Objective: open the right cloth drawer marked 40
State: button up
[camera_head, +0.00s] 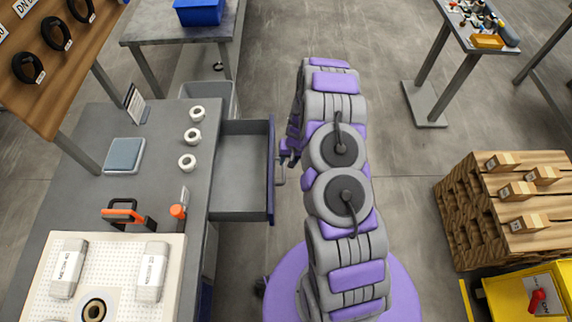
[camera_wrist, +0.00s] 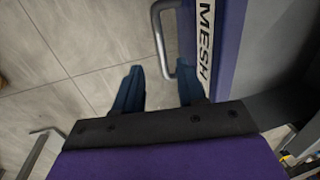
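A grey drawer with a purple front (camera_head: 271,190) stands pulled out from the right side of the workbench, and its inside looks empty. In the wrist view its purple front (camera_wrist: 229,40) carries a white label reading MESH (camera_wrist: 204,40); no number 40 is visible. A metal bar handle (camera_wrist: 159,40) sticks out from the front. My gripper (camera_wrist: 160,68) is open, its two dark blue fingers apart, with the lower end of the handle between their tips. I cannot tell whether either finger touches it. In the head view my gripper (camera_head: 287,155) is beside the handle (camera_head: 280,179), partly hidden by my arm.
The workbench (camera_head: 150,197) holds white rings (camera_head: 193,136), a blue-grey pad (camera_head: 124,155) and a pegboard tray (camera_head: 115,275). A wooden crate stack (camera_head: 490,215) and a yellow bin (camera_head: 510,295) stand right.

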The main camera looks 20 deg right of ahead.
notch_tip(320, 180, up, 10)
jog(key=d+p, duration=0.1)
jog(key=d, duration=0.1)
jog(key=shift+s, duration=0.25)
jog(key=shift+a+r, duration=0.1)
